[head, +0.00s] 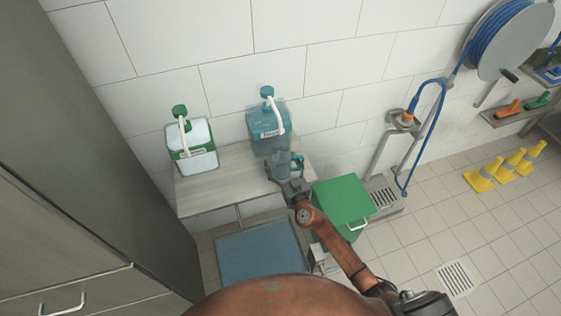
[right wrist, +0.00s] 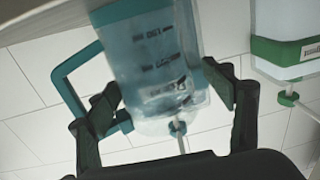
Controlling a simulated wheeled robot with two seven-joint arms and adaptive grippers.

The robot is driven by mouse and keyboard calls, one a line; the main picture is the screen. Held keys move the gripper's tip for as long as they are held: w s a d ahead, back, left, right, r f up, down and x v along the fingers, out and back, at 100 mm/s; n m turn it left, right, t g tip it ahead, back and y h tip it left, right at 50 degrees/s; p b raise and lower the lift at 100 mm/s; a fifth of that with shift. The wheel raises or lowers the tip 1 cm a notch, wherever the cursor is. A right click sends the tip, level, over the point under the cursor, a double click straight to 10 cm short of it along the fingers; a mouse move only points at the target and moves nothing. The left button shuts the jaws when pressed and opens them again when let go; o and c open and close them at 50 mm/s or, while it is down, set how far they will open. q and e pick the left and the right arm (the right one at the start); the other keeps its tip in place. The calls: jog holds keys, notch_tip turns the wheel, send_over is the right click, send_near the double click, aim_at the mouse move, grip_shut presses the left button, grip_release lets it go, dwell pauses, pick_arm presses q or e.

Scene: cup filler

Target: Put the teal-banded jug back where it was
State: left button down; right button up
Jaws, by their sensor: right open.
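The teal-banded jug (head: 283,160) is a small clear measuring jug with a teal handle. It is at the right part of the grey shelf (head: 225,190), in front of the blue canister (head: 266,122). My right gripper (head: 287,178) is at the jug, on its near side. In the right wrist view the jug (right wrist: 160,75) lies between the fingers of my open gripper (right wrist: 168,100), with dark scale marks on its wall and the handle to the left. The gripper partly hides the jug in the head view. My left gripper is not in view.
A white and green canister (head: 191,146) stands left on the shelf. A hose stand (head: 390,140) is farther right. A tall grey cabinet (head: 90,110) bounds the left.

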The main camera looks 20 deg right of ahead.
jog(key=s+d+b, duration=0.1)
jog(key=s, duration=1)
jog(key=shift+s+b, duration=0.3)
jog(key=shift+s, duration=0.05)
jog(key=shift+f, duration=0.1)
jog(key=s+d+f+g+h, duration=0.1)
jog(key=s+d+f+g, duration=0.2)
jog(key=f, duration=0.7)
jog(key=s+d+f+g+h, duration=0.15)
jog(key=d+f, duration=0.25)
jog(key=f, duration=0.6)
jog(key=s+d+f+g, duration=0.2)
jog(key=s+d+f, duration=0.15)
jog(key=f, duration=0.55)
jog(key=s+d+f+g, duration=0.2)
jog(key=s+f+g, duration=0.1)
jog(key=s+f, duration=0.55)
jog(key=s+d+f+g, duration=0.2)
jog(key=s+f, duration=0.6)
jog(key=f, duration=0.2)
jog(key=s+a+f+g, duration=0.1)
jog(key=s+f+g, duration=0.2)
jog(key=s, duration=1.2)
jog(key=s+f+g, duration=0.3)
jog(key=s+f, duration=0.6)
jog(key=s, duration=0.7)
jog(key=shift+s+a+f+y, duration=0.15)
jog(key=shift+a+f+y, duration=0.1)
jog(key=shift+a+y, duration=0.1)
